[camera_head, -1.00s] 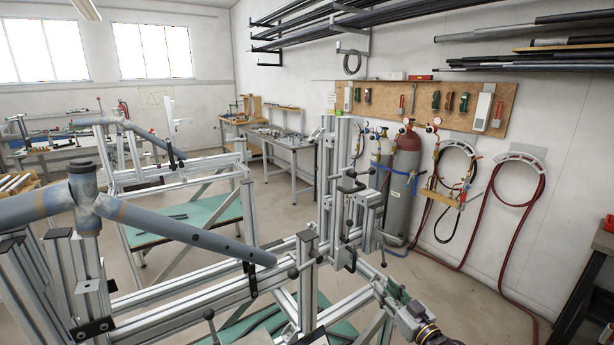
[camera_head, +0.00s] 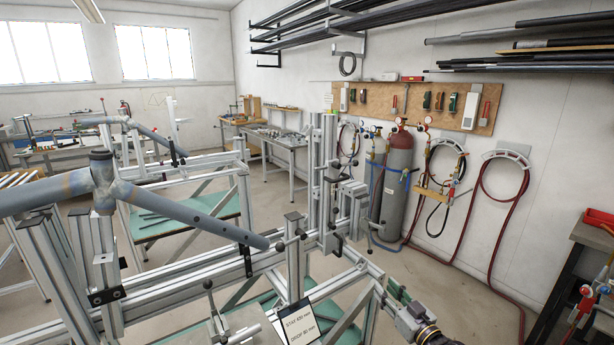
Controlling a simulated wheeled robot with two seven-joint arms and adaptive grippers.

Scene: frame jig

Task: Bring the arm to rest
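My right gripper (camera_head: 394,285) comes in from the bottom edge, right of centre. Its greenish fingers point up and left, by the right end of the frame jig in the picture; I cannot tell if they touch it. The fingers are small and partly overlapped, so their opening cannot be judged, and no held object shows. My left gripper is out of view. The frame jig (camera_head: 170,273), of aluminium profiles, fills the lower left and middle. A grey tube frame (camera_head: 190,213) lies along it, with an upright clamp post (camera_head: 325,180) near its right end.
A card with dimensions (camera_head: 299,322) stands at the jig's front. A second jig (camera_head: 190,161) stands behind. Gas cylinders (camera_head: 398,185) and red hoses (camera_head: 490,230) line the right wall. A dark bench (camera_head: 590,233) is at the right edge. Floor between jig and bench is open.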

